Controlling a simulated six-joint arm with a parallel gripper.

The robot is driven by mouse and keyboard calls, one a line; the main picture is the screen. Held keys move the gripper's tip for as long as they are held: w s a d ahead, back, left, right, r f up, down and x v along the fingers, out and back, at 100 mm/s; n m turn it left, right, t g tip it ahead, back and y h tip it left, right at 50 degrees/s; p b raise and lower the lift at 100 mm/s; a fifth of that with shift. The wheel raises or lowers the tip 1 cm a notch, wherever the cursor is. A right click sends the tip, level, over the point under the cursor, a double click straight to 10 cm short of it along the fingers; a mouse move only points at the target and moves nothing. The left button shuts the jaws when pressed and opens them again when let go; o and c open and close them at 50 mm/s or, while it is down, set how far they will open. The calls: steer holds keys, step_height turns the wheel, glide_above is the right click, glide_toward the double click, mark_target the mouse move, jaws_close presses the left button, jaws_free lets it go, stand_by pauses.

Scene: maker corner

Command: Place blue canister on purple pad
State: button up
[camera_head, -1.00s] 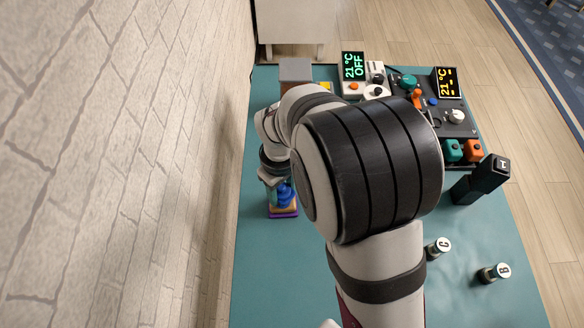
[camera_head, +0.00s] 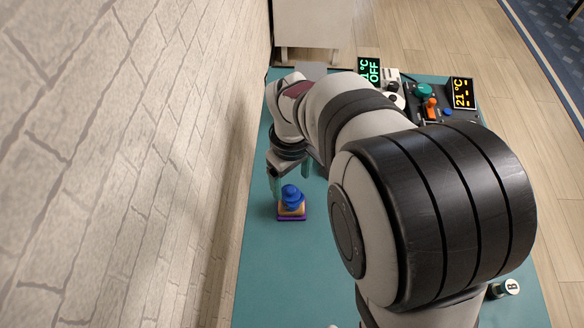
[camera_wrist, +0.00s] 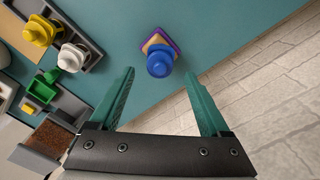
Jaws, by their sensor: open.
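The blue canister (camera_head: 291,196) stands on a tan block or layer (camera_head: 292,210), with the purple pad (camera_head: 292,218) showing beneath it, on the left part of the teal table. In the wrist view the blue canister (camera_wrist: 160,62) appears upright near the fingertips, and the purple pad (camera_wrist: 175,42) shows at the tan layer's edge.
A brick wall (camera_head: 120,150) runs along the left. A grey tray (camera_wrist: 75,45) in the wrist view holds yellow and white knobbed pieces, with a green piece (camera_wrist: 42,88) nearby. Control panels (camera_head: 435,100) stand at the back right. A canister marked B (camera_head: 505,288) stands at front right.

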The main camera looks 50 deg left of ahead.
step_height(320, 180, up, 6)
steer(key=w+d+r+m, duration=0.2)
steer(key=d+m, duration=0.3)
steer(key=d, duration=0.3)
steer(key=w+d+r+m, duration=0.2)
steer(key=d+r+m, duration=0.15)
steer(key=d, duration=0.45)
steer(key=s+d+f+m+y, duration=0.1)
steer(key=s+d+m, duration=0.3)
steer(key=d+m, duration=0.3)
steer(key=s+d+f+m, duration=0.1)
steer(key=s+d+m, duration=0.4)
steer(key=d+m, duration=0.3)
steer(key=shift+s+d+y, duration=0.3)
steer(key=shift+d+y, duration=0.1)
steer(key=shift+d, duration=0.05)
